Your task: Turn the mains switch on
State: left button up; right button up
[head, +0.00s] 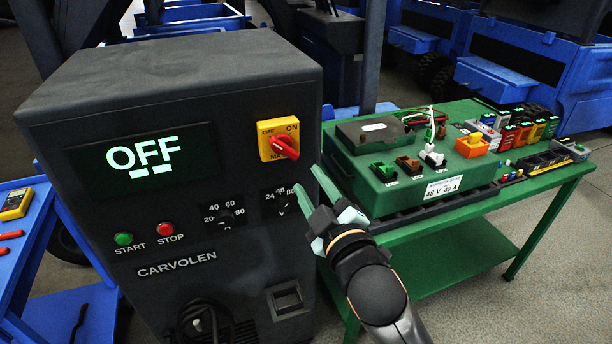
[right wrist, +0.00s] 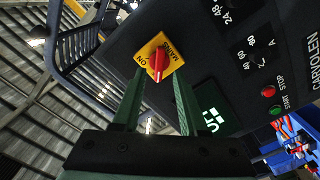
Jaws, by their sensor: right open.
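The mains switch is a red knob (head: 284,147) on a yellow plate (head: 265,150) marked OFF, ON and MAINS, on the front of the dark Carvolen cabinet (head: 190,75). Its handle slants from upper left, by OFF, to lower right. The cabinet's display (head: 145,158) reads OFF. My right gripper (head: 308,178) is open and empty, with green fingers, just below and right of the switch in the head view. In the right wrist view, the red knob (right wrist: 158,62) appears between the fingertips of the gripper (right wrist: 160,75); contact cannot be told. My left gripper is out of view.
Below the switch are dials (head: 284,200), a green START button (head: 123,239) and a red STOP button (head: 165,229). A green bench (head: 540,200) with a green battery box (head: 410,195) and several coloured connectors stands right of the cabinet. A blue cart (head: 20,260) stands at left.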

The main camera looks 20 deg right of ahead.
aim_at(294, 156)
jog(key=w, duration=0.9)
jog(key=shift+w+a+f, duration=0.1)
jog(key=shift+w+a, duration=0.05)
jog(key=shift+w, duration=0.25)
jog(key=shift+c, duration=0.4)
grip_shut()
